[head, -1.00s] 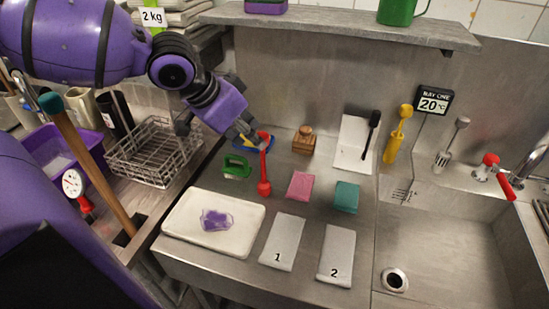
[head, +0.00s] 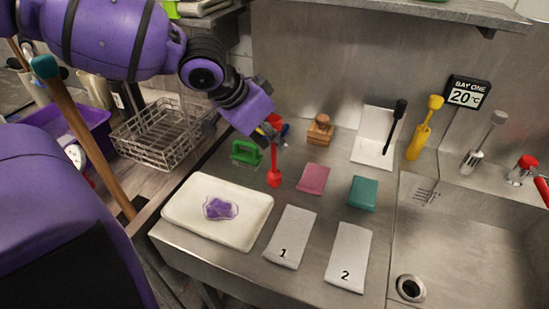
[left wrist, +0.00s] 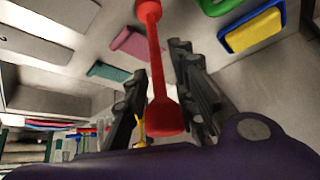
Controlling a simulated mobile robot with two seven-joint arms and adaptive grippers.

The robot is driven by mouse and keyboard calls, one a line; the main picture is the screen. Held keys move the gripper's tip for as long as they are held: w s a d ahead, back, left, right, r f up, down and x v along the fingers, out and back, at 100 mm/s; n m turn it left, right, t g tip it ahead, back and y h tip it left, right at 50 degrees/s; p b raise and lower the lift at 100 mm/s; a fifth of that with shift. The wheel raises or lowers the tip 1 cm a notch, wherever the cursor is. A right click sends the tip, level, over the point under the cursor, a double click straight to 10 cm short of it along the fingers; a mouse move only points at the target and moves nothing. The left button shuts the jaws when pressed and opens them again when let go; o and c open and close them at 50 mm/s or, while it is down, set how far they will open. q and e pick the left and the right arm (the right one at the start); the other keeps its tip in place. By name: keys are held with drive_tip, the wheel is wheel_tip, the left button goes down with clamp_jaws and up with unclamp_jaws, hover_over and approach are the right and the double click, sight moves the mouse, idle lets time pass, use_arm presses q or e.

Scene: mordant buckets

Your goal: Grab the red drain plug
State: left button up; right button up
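The red drain plug (head: 274,178) is a long red piece with a thick knob at each end, standing on the steel counter behind the white tray. It also shows in the left wrist view (left wrist: 156,60), running between the fingers. My left gripper (head: 274,138) is at the plug's upper end in the head view and partly hides it. In the left wrist view my left gripper (left wrist: 160,85) has its fingers apart on either side of the plug, with gaps beside the shaft. My right gripper is in neither view.
A pink sponge (head: 313,179) and a teal sponge (head: 363,193) lie to the right. A wooden block (head: 320,129) is behind. The white tray (head: 180,207) is in front. A wire basket (head: 155,140) is left.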

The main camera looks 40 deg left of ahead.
use_arm(q)
clamp_jaws()
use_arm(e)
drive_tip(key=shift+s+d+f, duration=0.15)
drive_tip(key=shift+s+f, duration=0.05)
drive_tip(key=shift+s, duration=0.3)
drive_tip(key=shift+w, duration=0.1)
